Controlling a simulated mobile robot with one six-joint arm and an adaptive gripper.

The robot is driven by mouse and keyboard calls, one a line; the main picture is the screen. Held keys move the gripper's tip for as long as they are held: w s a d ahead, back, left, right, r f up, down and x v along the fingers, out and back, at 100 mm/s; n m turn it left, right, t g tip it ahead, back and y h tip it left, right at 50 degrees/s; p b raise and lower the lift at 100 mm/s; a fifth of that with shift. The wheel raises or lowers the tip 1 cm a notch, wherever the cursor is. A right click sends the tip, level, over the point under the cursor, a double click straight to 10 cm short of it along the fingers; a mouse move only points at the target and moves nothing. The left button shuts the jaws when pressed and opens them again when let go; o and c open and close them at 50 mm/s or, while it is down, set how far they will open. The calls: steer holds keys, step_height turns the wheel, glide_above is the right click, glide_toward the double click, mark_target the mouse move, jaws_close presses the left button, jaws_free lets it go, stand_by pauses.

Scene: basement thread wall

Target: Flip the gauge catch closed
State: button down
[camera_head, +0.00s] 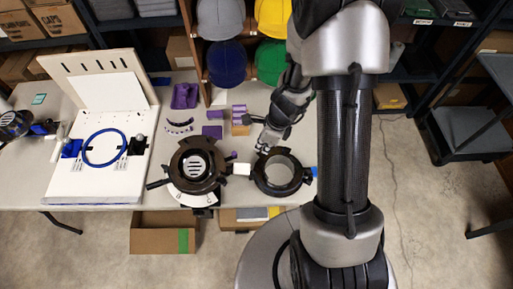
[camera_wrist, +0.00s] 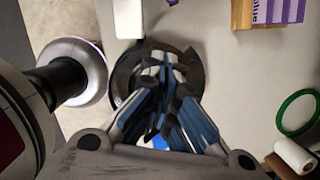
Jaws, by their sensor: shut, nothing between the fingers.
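My gripper (camera_head: 265,146) is shut and empty. It is at the back edge of a black ring-shaped fixture (camera_head: 258,182) on the table, seen from the head. In the wrist view my gripper (camera_wrist: 168,72) points down over the dark ring (camera_wrist: 123,72) and covers much of it; I cannot tell whether it touches. A white block (camera_head: 242,170) is at the ring's left side, and a blue piece (camera_head: 313,171) is at its right. A second round black fixture (camera_head: 183,157) stands to the left. I cannot clearly pick out the gauge catch or its position.
A white board with a blue ring (camera_head: 86,159) stands at the table's left. Purple parts (camera_head: 185,95) lie behind the fixtures. A green ring (camera_wrist: 281,108) and a white roll (camera_wrist: 294,157) lie to the right in the wrist view. Caps hang on a rack behind.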

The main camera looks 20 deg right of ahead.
steer(key=b+x, duration=0.5)
steer(key=x, duration=0.4)
steer(key=shift+f+b, duration=0.25)
steer(key=shift+b, duration=0.1)
steer(key=shift+w+a+r+p, duration=0.35)
steer(key=shift+w+a, duration=0.25)
steer(key=shift+a, duration=0.2)
steer(key=shift+w+a+r+p, duration=0.2)
steer(key=shift+w+a+p, duration=0.25)
steer(key=shift+w+a, duration=0.3)
steer(key=shift+s+a, duration=0.1)
steer(key=shift+s, duration=0.05)
steer(key=shift+r, duration=0.1)
steer(key=shift+w+p, duration=0.3)
steer(key=shift+w, duration=0.1)
